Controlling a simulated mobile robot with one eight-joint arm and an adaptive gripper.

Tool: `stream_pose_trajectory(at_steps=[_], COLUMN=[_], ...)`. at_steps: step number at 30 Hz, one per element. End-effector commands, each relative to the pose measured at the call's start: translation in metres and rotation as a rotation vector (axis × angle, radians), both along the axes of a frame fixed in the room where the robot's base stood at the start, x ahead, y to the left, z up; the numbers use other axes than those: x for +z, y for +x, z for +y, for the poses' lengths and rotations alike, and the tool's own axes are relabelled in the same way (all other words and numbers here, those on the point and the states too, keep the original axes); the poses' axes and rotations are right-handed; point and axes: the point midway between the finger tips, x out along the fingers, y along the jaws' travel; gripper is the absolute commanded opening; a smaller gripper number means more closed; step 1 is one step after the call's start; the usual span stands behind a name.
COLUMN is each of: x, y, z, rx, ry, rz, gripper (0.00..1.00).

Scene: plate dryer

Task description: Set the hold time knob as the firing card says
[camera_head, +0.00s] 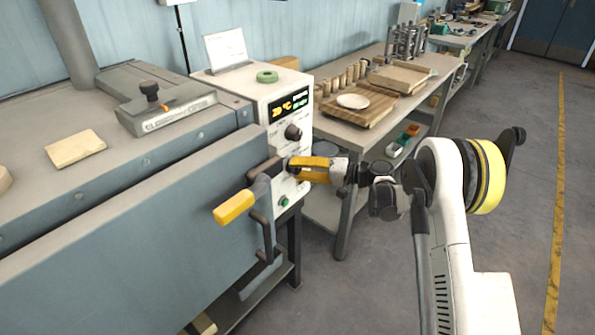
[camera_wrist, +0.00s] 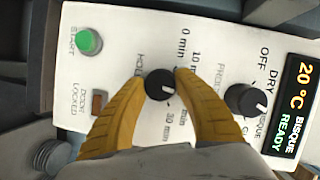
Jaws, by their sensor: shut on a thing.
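The hold time knob (camera_wrist: 159,85) is a small black dial on the white control panel (camera_wrist: 205,55). The labels 0 min, 10 min and 30 min show around it; a finger partly covers the scale. I cannot tell its exact pointer setting. My gripper (camera_wrist: 161,78) has its yellow fingers closed on the knob, one on each side. In the head view my gripper (camera_head: 291,166) reaches the panel from the right and hides the knob. The firing card (camera_head: 226,49) stands on the control box (camera_head: 258,91); its writing is too small to read.
The program knob (camera_wrist: 246,100) sits beside the hold knob, by a display (camera_wrist: 298,103) reading 20 °C, BISQUE, READY. A green start button (camera_wrist: 89,41) and door-locked lamp (camera_wrist: 98,102) are opposite. The yellow-gripped door handle (camera_head: 235,207) juts out near my gripper. A workbench (camera_head: 345,122) stands behind.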

Motion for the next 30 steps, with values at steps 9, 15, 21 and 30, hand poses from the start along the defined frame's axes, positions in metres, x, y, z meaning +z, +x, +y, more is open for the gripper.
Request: stream_pose_trajectory(at_steps=[9,15,21,30], x=[0.0003,0.0008,0.001,0.0009], y=[0.0,-0.0001,-0.0001,-0.0001], z=[0.0015,0.0016,0.0016,0.0016], rx=[0.002,0.001,0.002,0.002], ry=[0.087,0.107,0.11,0.109], rz=[0.11,0.136,0.139,0.138], gripper=[0.06,0.06,0.06,0.61])
